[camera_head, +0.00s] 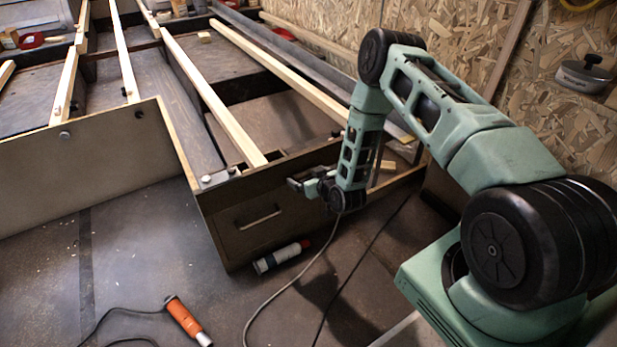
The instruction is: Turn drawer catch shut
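The drawer front (275,235) is a dark panel at the end of the low wooden frame, with a pale bar handle (260,217) across its middle. It looks closed. A small metal fitting (218,177) sits on the top edge near its left corner; I cannot tell if it is the catch. My gripper (294,185) is at the upper right part of the drawer front, close to the panel. Its fingers are small and dark, so I cannot see the gap between them or whether they touch anything. Any catch there is hidden by the gripper.
A spray can (282,257) lies on the floor below the drawer. An orange-handled tool (186,318) with a cord lies nearer. Cables cross the floor. Pale wooden slats (215,105) run along the frame. A chipboard wall (460,40) stands behind my arm.

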